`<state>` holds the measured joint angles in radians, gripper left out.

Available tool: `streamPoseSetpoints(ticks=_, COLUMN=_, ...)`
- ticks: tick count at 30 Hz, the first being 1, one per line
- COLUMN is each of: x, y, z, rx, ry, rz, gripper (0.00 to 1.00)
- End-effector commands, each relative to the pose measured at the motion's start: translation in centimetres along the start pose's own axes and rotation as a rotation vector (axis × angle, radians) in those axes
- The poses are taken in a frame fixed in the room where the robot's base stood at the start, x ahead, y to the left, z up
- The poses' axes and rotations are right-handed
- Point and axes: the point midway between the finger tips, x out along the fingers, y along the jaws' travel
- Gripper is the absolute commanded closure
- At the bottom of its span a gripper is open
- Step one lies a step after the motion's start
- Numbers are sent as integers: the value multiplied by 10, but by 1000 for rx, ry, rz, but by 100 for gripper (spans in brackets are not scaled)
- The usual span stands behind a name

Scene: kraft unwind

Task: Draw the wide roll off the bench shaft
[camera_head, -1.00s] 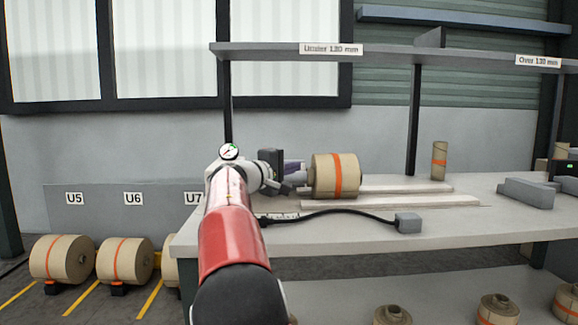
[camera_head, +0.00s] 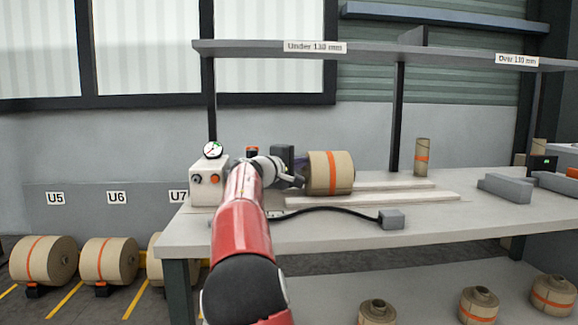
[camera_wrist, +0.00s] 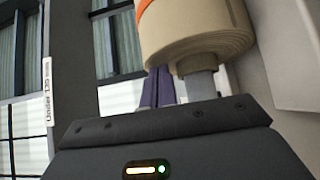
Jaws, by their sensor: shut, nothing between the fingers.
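The wide roll (camera_head: 320,174) is brown kraft with an orange band, lying on its side at the bench's left part. In the wrist view its end (camera_wrist: 200,42) and core show close up, with a grey shaft (camera_wrist: 201,86) at the core. How much shaft is inside the roll is hidden. My gripper (camera_wrist: 158,88) is shut and empty, its purplish fingers beside the shaft and close to the roll's end. I cannot tell if they touch it. In the head view my arm comes in from the roll's left.
A box with a gauge (camera_head: 208,180) stands left of the roll. White strips (camera_head: 400,199) and a cable with a grey block (camera_head: 391,219) lie on the bench (camera_head: 340,235). A slim core (camera_head: 422,156) stands farther right. A shelf (camera_head: 400,48) spans above.

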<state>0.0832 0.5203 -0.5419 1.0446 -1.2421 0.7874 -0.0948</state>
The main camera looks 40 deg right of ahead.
Motion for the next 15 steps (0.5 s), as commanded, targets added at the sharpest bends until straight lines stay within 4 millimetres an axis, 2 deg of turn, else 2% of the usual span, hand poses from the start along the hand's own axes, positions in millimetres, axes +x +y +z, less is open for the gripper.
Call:
streamPoseSetpoints(ticks=1, x=14, y=-3, z=16, rx=0, ry=-12, rz=1, gripper=100)
streamPoseSetpoints(ticks=15, x=114, y=2, z=118, rx=-2, ry=-13, rz=1, gripper=100)
